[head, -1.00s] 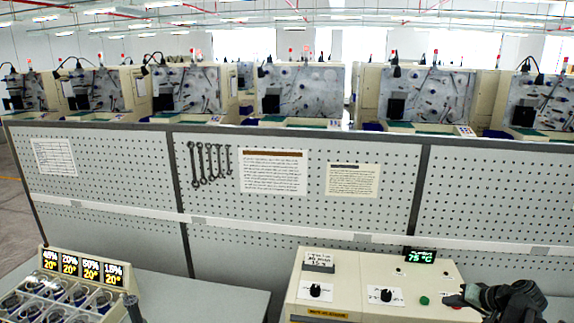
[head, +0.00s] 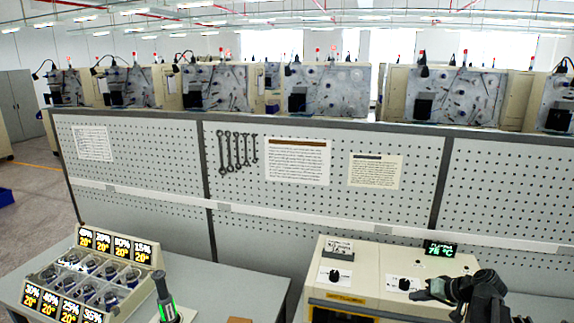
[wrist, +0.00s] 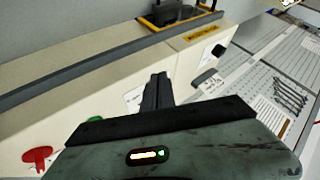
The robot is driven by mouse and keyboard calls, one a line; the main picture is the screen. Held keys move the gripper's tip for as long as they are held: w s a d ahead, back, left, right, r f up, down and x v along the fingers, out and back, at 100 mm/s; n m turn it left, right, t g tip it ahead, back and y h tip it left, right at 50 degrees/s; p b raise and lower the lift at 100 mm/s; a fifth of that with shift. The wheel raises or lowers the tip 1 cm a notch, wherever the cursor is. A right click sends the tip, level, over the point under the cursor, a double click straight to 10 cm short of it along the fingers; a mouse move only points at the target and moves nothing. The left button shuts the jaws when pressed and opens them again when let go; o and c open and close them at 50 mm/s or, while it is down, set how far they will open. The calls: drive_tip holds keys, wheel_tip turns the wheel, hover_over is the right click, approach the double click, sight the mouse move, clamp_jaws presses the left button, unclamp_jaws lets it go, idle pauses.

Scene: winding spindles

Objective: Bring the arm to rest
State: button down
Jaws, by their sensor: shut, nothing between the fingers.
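My gripper (head: 432,291) is at the lower right of the head view, dark and raised in front of the beige control box (head: 322,291). In the wrist view my gripper (wrist: 158,88) has its dark fingers together with nothing between them. The beige box also fills much of the wrist view (wrist: 120,75), behind the fingers. No contact between the fingers and the box can be made out.
A tray of spindles (head: 128,312) with percent labels stands at the lower left on the grey table (head: 235,283). A dark upright tool (head: 163,296) with a green light is beside it. A pegboard panel (head: 290,205) with wrenches (head: 237,151) stands behind. A red knob (wrist: 37,157) shows in the wrist view.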

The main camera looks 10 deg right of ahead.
sight(355, 311)
drive_tip(key=w+a+f+n+g+y+b, duration=0.15)
drive_tip(key=a+f, duration=0.25)
drive_tip(key=a, duration=0.5)
drive_tip(key=w+a+f+n+g+h+b, duration=0.1)
drive_tip(key=w+a+f+n+b, duration=0.15)
drive_tip(key=a, duration=0.75)
drive_tip(key=s+a+f+g+h+b, duration=0.1)
drive_tip(key=s+a+f+b, duration=0.1)
drive_tip(key=a, duration=0.3)
drive_tip(key=s+a+f+n+g+h+b, duration=0.1)
drive_tip(key=s+a+f+g, duration=0.1)
drive_tip(key=a+f, duration=0.3)
drive_tip(key=s+a+f+g+h+b, duration=0.1)
drive_tip(key=s+a+f+b, duration=0.1)
drive_tip(key=a, duration=0.5)
drive_tip(key=shift+s+a+f+n+g+b, duration=0.2)
drive_tip(key=shift+s+f, duration=0.2)
drive_tip(key=shift+s, duration=0.25)
drive_tip(key=shift+s+a+f+n+g+b, duration=0.1)
drive_tip(key=shift+s+f+n+b, duration=0.1)
drive_tip(key=shift+s+f, duration=0.35)
drive_tip(key=d+m, duration=0.1)
drive_tip(key=s+d+h, duration=0.1)
drive_tip(key=d, duration=0.1)
drive_tip(key=s+d+m+h, duration=0.1)
drive_tip(key=shift+s+d+r+m+g+p, duration=0.15)
drive_tip(key=shift+s+r+m+g+p, duration=0.1)
drive_tip(key=shift+m+g+p, duration=0.1)
idle(2.5)
